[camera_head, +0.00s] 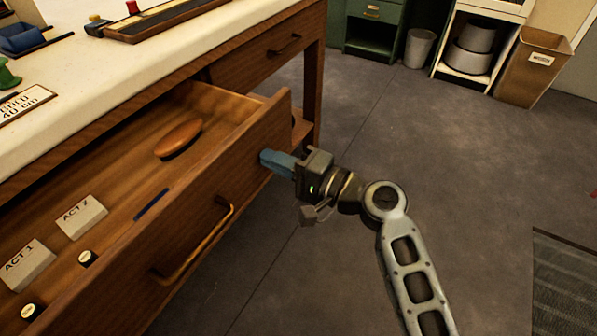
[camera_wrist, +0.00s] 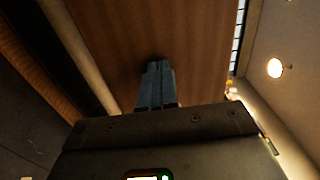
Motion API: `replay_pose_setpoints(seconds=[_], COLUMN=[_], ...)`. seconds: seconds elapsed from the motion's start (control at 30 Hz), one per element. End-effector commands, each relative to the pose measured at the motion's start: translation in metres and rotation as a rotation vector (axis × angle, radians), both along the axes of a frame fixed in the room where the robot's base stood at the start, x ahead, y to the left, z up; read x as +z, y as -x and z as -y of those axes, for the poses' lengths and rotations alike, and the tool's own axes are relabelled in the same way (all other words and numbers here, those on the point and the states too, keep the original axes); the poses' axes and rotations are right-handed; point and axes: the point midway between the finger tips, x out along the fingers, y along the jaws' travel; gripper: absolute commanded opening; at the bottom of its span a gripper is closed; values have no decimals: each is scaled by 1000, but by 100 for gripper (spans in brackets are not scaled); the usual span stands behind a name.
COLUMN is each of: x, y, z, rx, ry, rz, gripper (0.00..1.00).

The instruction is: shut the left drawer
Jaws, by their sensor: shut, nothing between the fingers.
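The left drawer (camera_head: 230,200) is a wooden drawer pulled well out from under the white-topped table. Its front has a brass bar handle (camera_head: 197,250). Inside lie a brown oval object (camera_head: 178,139), two cards marked ACT 1 (camera_head: 25,262) and ACT 2 (camera_head: 81,217), and small round-topped items. My gripper (camera_head: 268,159) has its blue fingers together, empty, at the drawer front's far end, beyond the handle. In the wrist view the fingers (camera_wrist: 155,78) point at a brown wooden face filling the middle. I cannot tell whether the tips touch it.
A second drawer (camera_head: 275,55) to the right looks shut. The table top (camera_head: 95,92) carries a sign, trays and small items. A green cabinet, bin, white shelf and cardboard box (camera_head: 537,66) stand at the back. The grey floor (camera_head: 440,130) is mostly clear.

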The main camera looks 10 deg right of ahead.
Motion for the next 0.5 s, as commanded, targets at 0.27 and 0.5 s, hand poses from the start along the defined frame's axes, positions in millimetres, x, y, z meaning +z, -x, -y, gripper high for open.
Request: replay_pose_setpoints(seconds=[0.27,0.5], x=[-3,-5], y=[-49,-89], z=[-63,-115], rx=[4,3], ry=[0,-1], rz=[3,2], gripper=[0,0])
